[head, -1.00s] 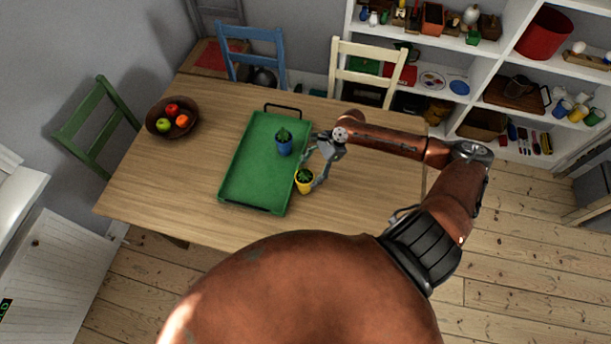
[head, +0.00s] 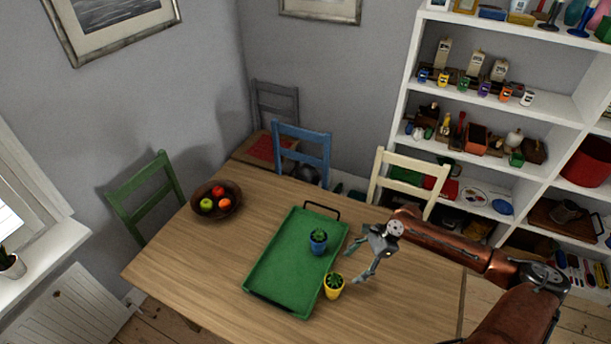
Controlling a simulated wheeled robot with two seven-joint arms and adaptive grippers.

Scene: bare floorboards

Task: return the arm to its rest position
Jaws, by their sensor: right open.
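My right arm comes in from the right over the wooden table. My right gripper (head: 363,265) is open and empty, a little above and to the right of the yellow pot with a small plant (head: 334,287). The yellow pot stands upright at the right edge of the green tray (head: 272,273); I cannot tell whether it is on the tray's rim or on the table beside it. A blue pot with a cactus (head: 318,241) stands upright on the tray. My left gripper is not in view.
A bowl of fruit (head: 233,207) stands at the table's far left. Green (head: 128,215), blue (head: 301,133) and cream (head: 412,160) chairs stand around the table. White shelves (head: 562,100) stand behind at the right. The table (head: 190,262) is bare left of the tray.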

